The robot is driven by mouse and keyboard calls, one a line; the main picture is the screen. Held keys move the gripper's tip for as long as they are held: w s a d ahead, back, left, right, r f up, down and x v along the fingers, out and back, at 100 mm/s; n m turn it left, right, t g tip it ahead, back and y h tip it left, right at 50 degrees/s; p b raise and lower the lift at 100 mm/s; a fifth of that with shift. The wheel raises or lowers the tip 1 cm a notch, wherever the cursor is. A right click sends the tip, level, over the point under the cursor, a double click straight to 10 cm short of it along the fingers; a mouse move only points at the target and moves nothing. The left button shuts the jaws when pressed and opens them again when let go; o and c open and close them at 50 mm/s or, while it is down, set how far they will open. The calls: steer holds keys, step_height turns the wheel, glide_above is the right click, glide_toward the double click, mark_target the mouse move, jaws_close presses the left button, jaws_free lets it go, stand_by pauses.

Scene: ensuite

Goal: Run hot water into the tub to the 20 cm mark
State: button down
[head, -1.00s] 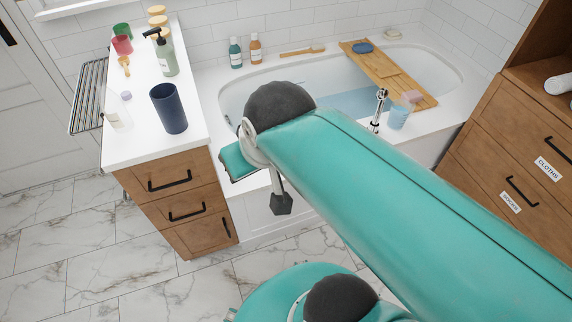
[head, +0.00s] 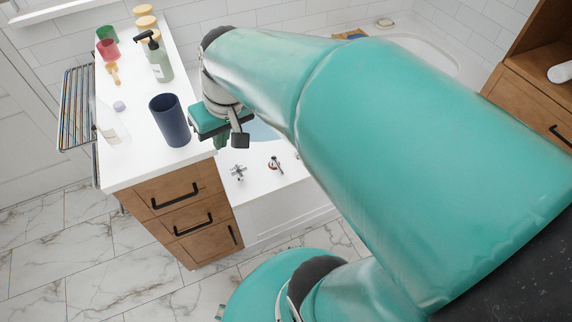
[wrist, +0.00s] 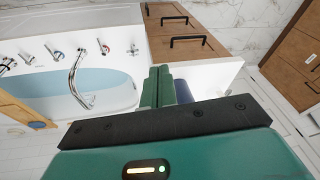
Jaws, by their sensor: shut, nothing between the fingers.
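The white tub shows in the wrist view (wrist: 70,22), with pale blue water (wrist: 50,88) in it. A curved chrome spout (wrist: 78,85) stands at its edge, with several small chrome tap handles in a row. In the head view, one cross-shaped handle (head: 238,172) and another handle with a red ring (head: 274,164) show on the tub's deck; my arm hides the spout and most of the tub. My gripper (wrist: 157,84) is shut and empty. It is raised between the counter and the tub, apart from the handles. No depth mark is visible.
A white counter (head: 135,165) over wooden drawers is close to my gripper. A dark blue cup (head: 170,120), a pump bottle (head: 158,62) and small jars stand on it. A wooden bath board (wrist: 14,110) spans the tub. Marble floor (head: 95,255) lies open in front.

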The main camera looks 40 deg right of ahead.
steer(key=w+d+f+m+y, duration=0.2)
steer(key=w+d+f+y, duration=0.25)
steer(key=d+f, duration=0.6)
steer(key=w+d+f+m+y, duration=0.25)
steer(key=w+d+f, duration=0.25)
steer(key=d+f, duration=0.55)
steer(key=s+d+f+m+t, duration=0.25)
steer(key=d+f+t, duration=0.2)
steer(key=f, duration=0.35)
steer(key=s+d+f+m+t, duration=0.1)
steer(key=s+d+f+t, duration=0.25)
steer(key=d+f, duration=0.35)
steer(key=s+d+f+m+t, duration=0.2)
steer(key=s+d+f+t, duration=0.2)
steer(key=f, duration=0.4)
steer(key=x, duration=0.6)
steer(key=f+x, duration=0.1)
steer(key=x, duration=0.2)
steer(key=shift+w+a, duration=0.1)
steer(key=shift+w, duration=0.05)
steer(key=a, duration=0.1)
steer(key=w+a, duration=0.1)
steer(key=a, duration=0.1)
steer(key=shift+w+a+f, duration=0.1)
steer(key=shift+w+f, duration=0.1)
steer(key=shift+f, duration=0.15)
steer(key=shift+w+a+f, duration=0.1)
steer(key=shift+w+a, duration=0.05)
steer(key=shift+a, duration=0.25)
